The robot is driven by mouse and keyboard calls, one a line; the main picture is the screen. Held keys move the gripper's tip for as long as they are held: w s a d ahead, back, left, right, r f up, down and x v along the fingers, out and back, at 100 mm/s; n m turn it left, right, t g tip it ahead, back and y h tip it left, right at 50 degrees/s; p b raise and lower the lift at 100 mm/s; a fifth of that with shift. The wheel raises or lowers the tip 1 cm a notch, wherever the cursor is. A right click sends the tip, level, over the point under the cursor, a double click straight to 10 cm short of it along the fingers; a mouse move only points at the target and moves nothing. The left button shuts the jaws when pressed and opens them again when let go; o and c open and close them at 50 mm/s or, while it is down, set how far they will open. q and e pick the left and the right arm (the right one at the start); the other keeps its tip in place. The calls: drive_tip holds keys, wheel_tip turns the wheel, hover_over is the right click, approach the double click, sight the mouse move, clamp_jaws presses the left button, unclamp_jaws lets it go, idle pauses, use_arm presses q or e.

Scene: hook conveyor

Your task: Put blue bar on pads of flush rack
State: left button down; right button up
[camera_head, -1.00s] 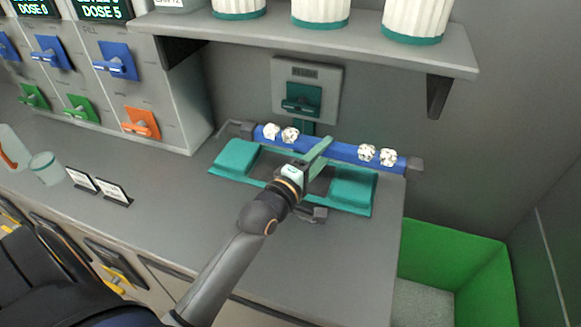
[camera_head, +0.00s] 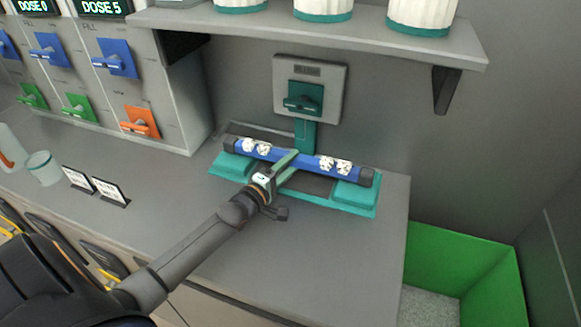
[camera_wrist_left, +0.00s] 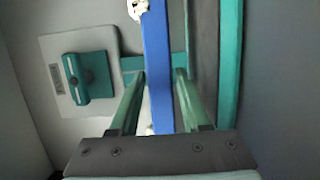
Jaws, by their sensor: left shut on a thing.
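The blue bar (camera_head: 297,161) has dark end caps and white knobbly pieces in pairs near each end. My left gripper (camera_head: 285,164) is shut on its middle. The bar also shows between the two green fingers (camera_wrist_left: 153,110) in the left wrist view, where it appears as a blue strip (camera_wrist_left: 157,70). The flush rack has a teal frame (camera_head: 314,198) with a pad at each end. The bar lies over both pads, its ends above the left pad (camera_head: 232,163) and right pad (camera_head: 354,194). I cannot tell whether it touches them. My right gripper is not in view.
A grey flush panel with a teal lever (camera_head: 303,98) stands on the wall behind the rack. A shelf (camera_head: 330,40) with white jars hangs above. A green bin (camera_head: 460,260) is at the right, beyond the counter edge. The counter front is clear.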

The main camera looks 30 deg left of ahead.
use_arm(q)
drive_tip(key=shift+f, duration=0.1)
drive_tip(key=shift+f, duration=0.15)
drive_tip(key=shift+c, duration=1.8)
unclamp_jaws()
drive_tip(key=shift+r, duration=0.2)
drive_tip(key=shift+s+f, duration=0.1)
drive_tip(key=shift+s, duration=0.2)
drive_tip(key=s, duration=0.7)
drive_tip(key=s+p, duration=0.1)
drive_tip(key=s, duration=0.3)
drive_tip(key=shift+s+a, duration=0.25)
drive_tip(key=shift+a, duration=0.1)
